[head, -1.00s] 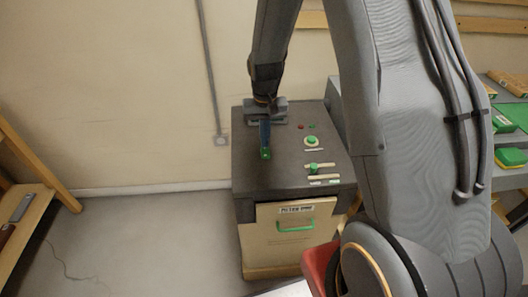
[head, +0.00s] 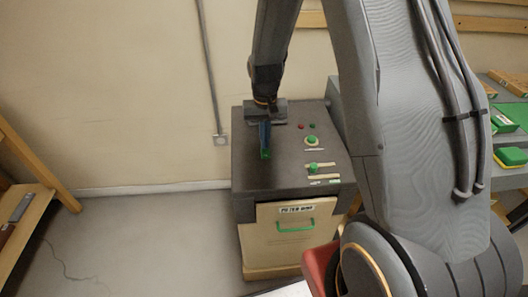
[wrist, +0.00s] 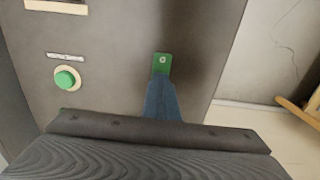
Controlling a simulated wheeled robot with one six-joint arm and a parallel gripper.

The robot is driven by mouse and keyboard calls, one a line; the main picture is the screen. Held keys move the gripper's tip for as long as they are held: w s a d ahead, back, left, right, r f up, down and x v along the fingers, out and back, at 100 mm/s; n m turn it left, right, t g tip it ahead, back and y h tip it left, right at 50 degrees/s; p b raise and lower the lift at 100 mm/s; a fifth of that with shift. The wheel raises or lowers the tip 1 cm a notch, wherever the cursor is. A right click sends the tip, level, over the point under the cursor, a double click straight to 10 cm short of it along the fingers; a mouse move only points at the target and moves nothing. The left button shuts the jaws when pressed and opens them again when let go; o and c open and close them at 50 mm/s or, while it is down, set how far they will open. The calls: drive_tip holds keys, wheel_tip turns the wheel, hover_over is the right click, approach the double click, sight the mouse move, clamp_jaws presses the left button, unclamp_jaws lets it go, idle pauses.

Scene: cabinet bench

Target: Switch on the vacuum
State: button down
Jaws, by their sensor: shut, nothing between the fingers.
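The vacuum appears to be the dark-topped cabinet (head: 252,180) with a cream front, a label and a green handle. On its top is a round green button (head: 311,141) in a pale ring; it also shows at left in the wrist view (wrist: 67,78). A small green knob (head: 313,168) sits on a pale strip nearer the front. My gripper (head: 265,153) is shut and empty, its blue fingers with green tips pointing down over the left part of the top. In the wrist view the fingertips (wrist: 162,64) are right of the button, apart from it. Their height is unclear.
A small red lamp (head: 300,126) and a green one are behind the button. A wooden stand (head: 28,205) is at far left. A bench (head: 503,90) with green items is at right. The floor left of the cabinet is clear except for a thin cord-like line.

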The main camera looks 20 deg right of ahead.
drive_tip(key=shift+f, duration=0.35)
idle(0.3)
wheel_tip(320, 180, up, 7)
drive_tip(key=p, duration=0.4)
drive_tip(key=shift+p, duration=0.35)
idle(0.4)
drive_tip(key=s+r+b, duration=0.1)
drive_tip(key=s+r, duration=0.1)
drive_tip(key=s, duration=0.4)
drive_tip(key=s+r+n+t+b, duration=0.1)
drive_tip(key=s+r, duration=0.2)
drive_tip(key=s, duration=0.3)
drive_tip(key=s+r+n+b, duration=0.1)
drive_tip(key=s+r, duration=0.2)
drive_tip(key=s, duration=0.4)
drive_tip(key=shift+a, duration=0.15)
